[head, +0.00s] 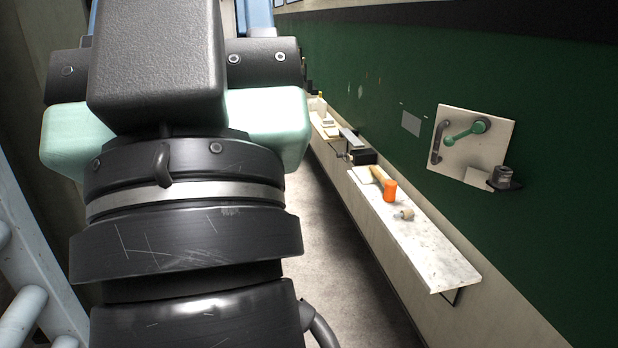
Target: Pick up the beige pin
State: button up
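The beige pin (404,214) is a small, short cylinder lying on the narrow pale shelf (436,256) along the right wall. It lies just in front of an orange-headed tool, apart from it. My gripper (172,20) fills the left of the head view, seen from behind, well to the left of the pin. Blue finger parts show spread apart on both sides of its dark housing at the top edge. The fingertips and the space between them are hidden. Nothing held can be seen.
The orange-headed tool (390,190) with a tan handle lies on the shelf behind the pin. A beige panel (472,150) with a green lever and a dark cup-like fitting (503,176) juts from the green wall. The shelf's front end is bare.

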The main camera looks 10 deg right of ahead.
aim_at(407, 214)
jog(key=i, duration=2.15)
jog(key=i+z, duration=0.15)
jog(key=z, duration=0.25)
jog(key=i+z, duration=0.2)
jog(key=z, duration=0.2)
jog(key=i+j+z, duration=0.15)
jog(key=z, duration=0.25)
jog(key=i+l+z, duration=0.1)
jog(key=z, duration=0.25)
jog(key=i+l+z, duration=0.15)
jog(key=z, duration=0.2)
jog(key=i+l+z, duration=0.15)
jog(key=z, duration=0.2)
jog(key=l, duration=0.1)
